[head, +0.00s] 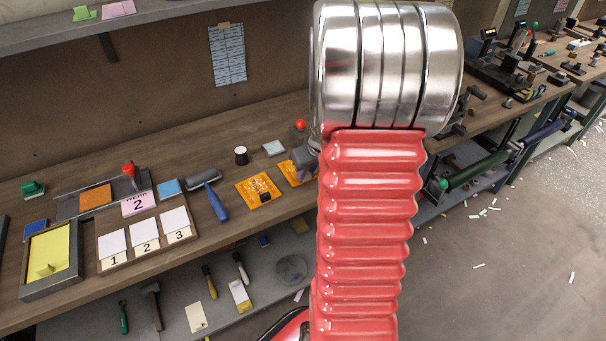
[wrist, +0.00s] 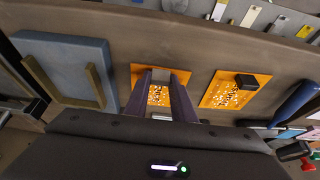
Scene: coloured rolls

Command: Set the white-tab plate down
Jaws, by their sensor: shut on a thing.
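The white-tab plate is an orange plate with white speckled marks (wrist: 158,95), seen in the wrist view between my fingers. A pale block, seemingly its tab, shows at the fingertips. My gripper (wrist: 160,92) is shut on it. The plate lies at or close to the bench top; I cannot tell whether it touches. In the head view the plate (head: 291,172) is mostly hidden behind my arm. A similar orange plate with a black tab (head: 258,190) lies beside it on the bench and shows in the wrist view (wrist: 228,92).
A blue-grey slab with a wooden bracket (wrist: 66,62) lies left in the wrist view. In the head view, a blue-handled roller (head: 208,190), a dark-and-white spool (head: 241,155), a pale block (head: 273,148) and a numbered tray (head: 103,247) stand on the bench. A tool shelf runs below the front edge.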

